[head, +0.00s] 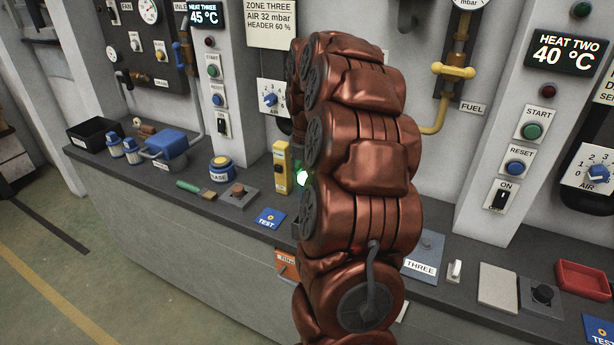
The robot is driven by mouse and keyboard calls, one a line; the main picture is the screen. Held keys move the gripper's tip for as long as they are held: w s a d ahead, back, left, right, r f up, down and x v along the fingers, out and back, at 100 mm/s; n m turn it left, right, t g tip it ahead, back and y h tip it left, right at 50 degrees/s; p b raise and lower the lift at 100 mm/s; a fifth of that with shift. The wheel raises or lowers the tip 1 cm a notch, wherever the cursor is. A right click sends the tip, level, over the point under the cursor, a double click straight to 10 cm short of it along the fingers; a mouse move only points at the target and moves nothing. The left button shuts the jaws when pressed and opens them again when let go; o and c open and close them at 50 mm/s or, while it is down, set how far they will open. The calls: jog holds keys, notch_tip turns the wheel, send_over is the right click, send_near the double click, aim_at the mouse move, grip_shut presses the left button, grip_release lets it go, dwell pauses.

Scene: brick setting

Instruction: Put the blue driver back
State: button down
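I cannot make out a blue driver in the head view. My bronze arm stands upright in the middle and hides part of the bench (130,172) and the wall behind it. My gripper does not show; I cannot see whether it holds anything. A small tool with a green handle (190,186) lies on the bench at the left of the arm. A blue-topped device (166,142) sits further left on the bench.
Right are a pale plate (498,288) and a red tray (582,279). Floor at left is clear.

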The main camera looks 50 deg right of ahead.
jog(key=shift+f, duration=0.15)
jog(key=c, duration=0.7)
grip_release()
notch_tip(320, 180, up, 12)
jog(key=b, duration=0.2)
jog(key=shift+b, duration=0.3)
jog(key=shift+a, duration=0.1)
